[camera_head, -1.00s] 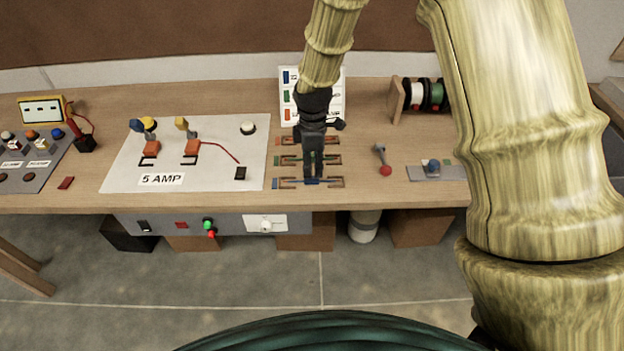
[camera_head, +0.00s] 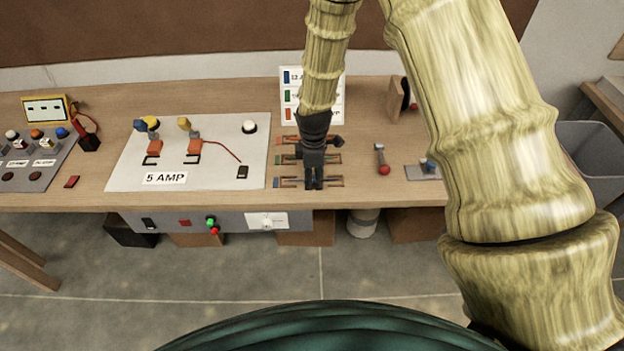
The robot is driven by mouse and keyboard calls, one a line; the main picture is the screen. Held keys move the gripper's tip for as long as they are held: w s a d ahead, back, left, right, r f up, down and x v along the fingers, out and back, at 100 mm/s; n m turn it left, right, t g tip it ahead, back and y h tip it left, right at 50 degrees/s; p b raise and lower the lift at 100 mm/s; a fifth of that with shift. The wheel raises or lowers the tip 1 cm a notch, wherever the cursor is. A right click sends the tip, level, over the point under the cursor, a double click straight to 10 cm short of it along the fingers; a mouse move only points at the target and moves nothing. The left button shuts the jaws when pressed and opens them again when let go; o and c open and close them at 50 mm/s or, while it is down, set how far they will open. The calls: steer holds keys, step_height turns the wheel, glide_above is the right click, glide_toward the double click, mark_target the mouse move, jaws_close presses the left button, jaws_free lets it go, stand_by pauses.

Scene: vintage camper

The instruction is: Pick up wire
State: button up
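Three short wires lie in wooden racks at the front middle of the workbench: a blue wire (camera_head: 278,183) nearest the edge, a green wire (camera_head: 279,160) behind it, and an orange-red wire (camera_head: 280,140) at the back. My gripper (camera_head: 314,186) points down over the racks, its fingertips at the blue wire's row. It covers the middle of the rows. The fingers look close together, but I cannot tell whether they hold the blue wire or are just above it.
A white panel (camera_head: 220,175) marked 5 AMP lies left of the racks. A colour chart (camera_head: 292,95) stands behind them. A lever with a red knob (camera_head: 383,168) and a small grey plate (camera_head: 415,173) sit to the right. My arm hides the bench's right end.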

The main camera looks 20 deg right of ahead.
jaws_close()
steer(key=shift+r, duration=0.15)
steer(key=shift+r+b, duration=0.55)
steer(key=shift+b, duration=0.1)
steer(key=shift+w+r+b, duration=0.1)
steer(key=shift+r+b, duration=0.45)
steer(key=shift+r, duration=0.35)
steer(key=s+a+r+b, duration=0.2)
steer(key=s+a+b, duration=0.3)
steer(key=s+a, duration=0.4)
steer(key=s, duration=0.4)
steer(key=shift+a, duration=0.35)
